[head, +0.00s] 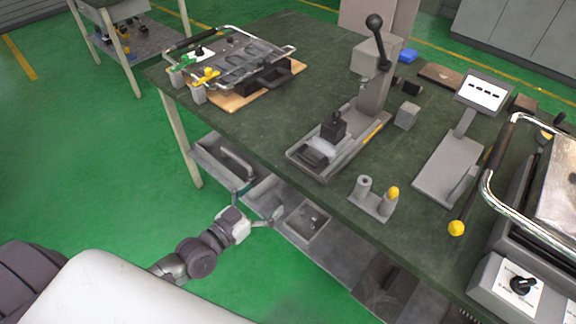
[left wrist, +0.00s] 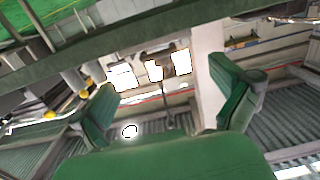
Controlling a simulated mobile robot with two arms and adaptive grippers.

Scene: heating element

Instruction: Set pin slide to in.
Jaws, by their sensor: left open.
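My left gripper (head: 257,204) is open and empty in the head view. It hangs in front of the green workbench (head: 245,130), close to the grey trays under its front edge. Its two spread fingers also show in the left wrist view (left wrist: 165,100), with nothing between them. A bench press (head: 374,85) with a black lever stands mid-bench, apart from the gripper. A black knobbed block (head: 334,127) sits on its long grey base (head: 345,150). No part is clearly recognisable as the pin slide, and its position cannot be told.
A framed fixture with yellow and green handles (head: 235,65) lies at the bench's far left. A grey holder with a yellow-topped pin (head: 385,204) stands near the front edge. A machine with a rotary switch (head: 520,287) is at right. Green floor is free at left.

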